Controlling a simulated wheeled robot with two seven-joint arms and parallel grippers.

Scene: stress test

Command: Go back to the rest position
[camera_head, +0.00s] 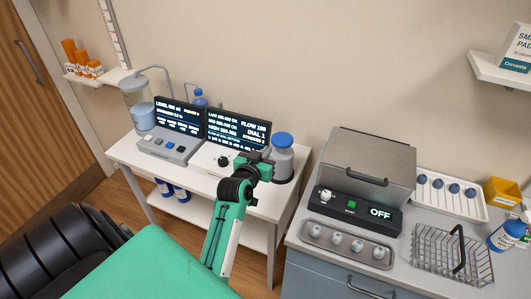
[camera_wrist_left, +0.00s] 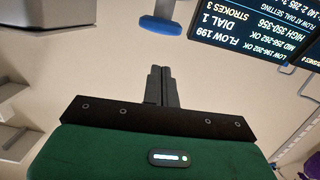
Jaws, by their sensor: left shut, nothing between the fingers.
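My left gripper (camera_head: 258,161) is at the end of the green arm, over the right part of the white table (camera_head: 125,154). It is close in front of the grey bottle with the blue cap (camera_head: 283,158). I cannot tell from the head view whether they touch. In the left wrist view my left gripper (camera_wrist_left: 161,86) has its two dark fingers together, with nothing between them. The blue cap (camera_wrist_left: 160,26) and the right-hand screen (camera_wrist_left: 250,25) show upside down beyond the fingers. My right gripper is in neither view.
The table also bears a dial (camera_head: 223,160), a control box (camera_head: 168,147) and a liquid container (camera_head: 139,104). At right, the counter holds a grey lidded unit (camera_head: 370,165) reading OFF, a vial tray (camera_head: 346,246) and a wire basket (camera_head: 450,262). A wall shelf (camera_head: 497,72) is above.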

